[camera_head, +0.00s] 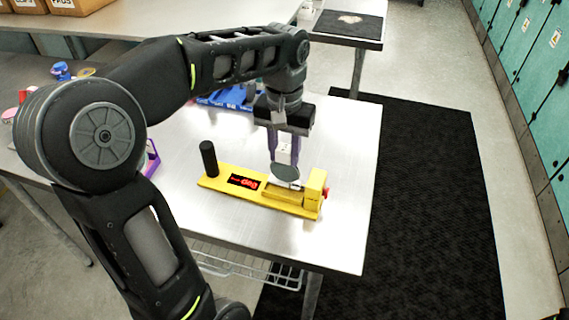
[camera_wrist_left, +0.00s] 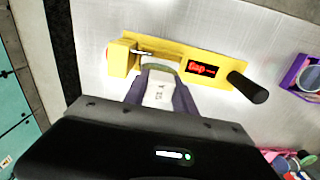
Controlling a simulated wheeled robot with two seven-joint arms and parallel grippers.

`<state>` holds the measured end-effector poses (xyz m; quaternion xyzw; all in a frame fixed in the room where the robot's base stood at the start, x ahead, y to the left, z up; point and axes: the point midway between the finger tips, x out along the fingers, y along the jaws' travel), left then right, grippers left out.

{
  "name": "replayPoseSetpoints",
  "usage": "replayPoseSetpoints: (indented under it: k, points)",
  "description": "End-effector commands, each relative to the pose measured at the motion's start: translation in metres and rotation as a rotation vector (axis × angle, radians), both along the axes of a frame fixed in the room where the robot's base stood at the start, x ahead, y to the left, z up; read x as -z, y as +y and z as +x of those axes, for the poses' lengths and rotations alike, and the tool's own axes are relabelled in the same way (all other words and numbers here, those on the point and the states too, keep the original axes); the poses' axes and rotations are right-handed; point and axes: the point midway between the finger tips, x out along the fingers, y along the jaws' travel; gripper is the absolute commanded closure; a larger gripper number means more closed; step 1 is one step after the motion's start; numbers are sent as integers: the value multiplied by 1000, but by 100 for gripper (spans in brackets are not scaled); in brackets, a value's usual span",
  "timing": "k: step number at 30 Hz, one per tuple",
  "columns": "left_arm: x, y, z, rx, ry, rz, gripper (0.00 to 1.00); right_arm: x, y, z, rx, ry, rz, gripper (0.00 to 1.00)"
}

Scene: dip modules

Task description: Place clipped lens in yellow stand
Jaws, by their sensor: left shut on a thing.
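The yellow stand (camera_head: 230,184) lies flat on the metal table, with a black upright handle at its left end, a dark label with red letters, and a raised yellow block at its right end. It also shows in the left wrist view (camera_wrist_left: 215,55). My left gripper (camera_head: 284,168) points down over the right part of the stand, shut on the clipped lens. The lens (camera_head: 285,174) is a round grey disc just above or at the stand's slot; I cannot tell whether it touches. In the left wrist view its white clip (camera_wrist_left: 158,92) sits between the fingers. My right gripper is not in view.
A blue rack (camera_head: 232,98) stands behind my left arm on the table. A purple holder (camera_head: 152,158) is left of the stand, partly hidden by my arm. The table (camera_head: 345,215) is clear right of and in front of the stand.

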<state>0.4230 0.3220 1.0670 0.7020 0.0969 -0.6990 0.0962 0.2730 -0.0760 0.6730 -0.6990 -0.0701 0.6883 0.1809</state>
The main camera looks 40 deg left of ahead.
Motion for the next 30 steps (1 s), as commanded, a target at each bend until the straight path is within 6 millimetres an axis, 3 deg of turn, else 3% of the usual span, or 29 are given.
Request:
replayPoseSetpoints:
  k: [5,14,26,27,30]
  points:
    - [2,0,0,0,1,0,100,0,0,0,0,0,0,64]
    - [36,0,-1,0,2,-1,100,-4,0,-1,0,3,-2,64]
    - [42,0,0,0,0,0,100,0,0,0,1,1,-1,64]
    - [41,0,0,0,0,0,65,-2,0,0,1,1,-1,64]
    - [41,0,0,0,1,0,56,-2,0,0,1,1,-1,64]
